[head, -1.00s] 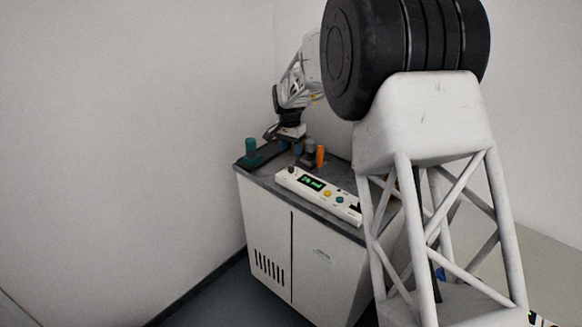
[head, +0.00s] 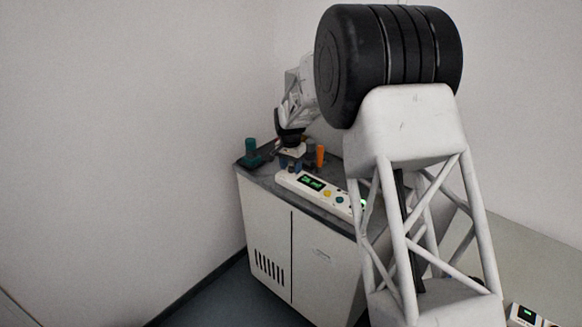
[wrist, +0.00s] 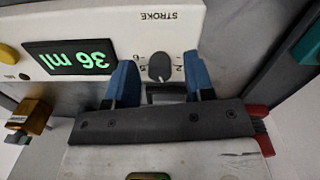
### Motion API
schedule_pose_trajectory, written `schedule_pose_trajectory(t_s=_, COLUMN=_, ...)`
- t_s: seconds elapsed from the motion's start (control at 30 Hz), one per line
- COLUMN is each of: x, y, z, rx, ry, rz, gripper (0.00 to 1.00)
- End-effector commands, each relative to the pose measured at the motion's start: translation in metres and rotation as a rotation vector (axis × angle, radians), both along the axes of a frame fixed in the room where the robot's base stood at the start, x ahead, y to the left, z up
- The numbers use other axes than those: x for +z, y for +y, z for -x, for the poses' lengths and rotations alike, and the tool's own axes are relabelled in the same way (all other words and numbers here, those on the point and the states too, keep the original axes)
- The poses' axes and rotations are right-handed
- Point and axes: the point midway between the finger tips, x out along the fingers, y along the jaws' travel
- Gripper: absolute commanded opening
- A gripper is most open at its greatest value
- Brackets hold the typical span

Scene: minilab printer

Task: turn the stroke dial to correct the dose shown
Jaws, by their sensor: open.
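The stroke dial (wrist: 160,66) is a small dark round knob with a pale pointer mark, under the word STROKE, which reads upside down in the wrist view. The lit green display (wrist: 69,58) beside it reads 36 ml, also upside down. My gripper (wrist: 158,62) is open, its two blue fingers on either side of the dial in the picture. I cannot tell whether they touch it. In the head view my gripper (head: 291,163) is at the left end of the white control panel (head: 348,212). The display (head: 311,182) is too small there to read surely.
The panel lies on a grey-topped cabinet (head: 272,237). A yellow button (head: 327,193) and a green button (head: 340,199) sit right of the display. A brass-coloured part (wrist: 30,117) shows in the wrist view.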

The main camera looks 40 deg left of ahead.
Motion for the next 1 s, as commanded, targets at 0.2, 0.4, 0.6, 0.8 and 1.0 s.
schedule_pose_trajectory(t_s=0.2, x=-0.0035, y=-0.0001, z=0.0, rx=0.0, ry=0.0, rz=0.0, gripper=0.48)
schedule_pose_trajectory(t_s=0.4, x=-0.0033, y=-0.0001, z=-0.0001, rx=0.0, ry=0.0, rz=0.0, gripper=0.41)
schedule_pose_trajectory(t_s=0.6, x=-0.0032, y=-0.0001, z=-0.0001, rx=0.0, ry=0.0, rz=0.0, gripper=0.1)
schedule_pose_trajectory(t_s=0.8, x=-0.0031, y=-0.0002, z=-0.0001, rx=0.002, ry=0.0, rz=0.0, gripper=0.0)
schedule_pose_trajectory(t_s=1.0, x=-0.0023, y=0.0001, z=-0.0003, rx=0.029, ry=-0.001, rz=0.0, gripper=0.0)
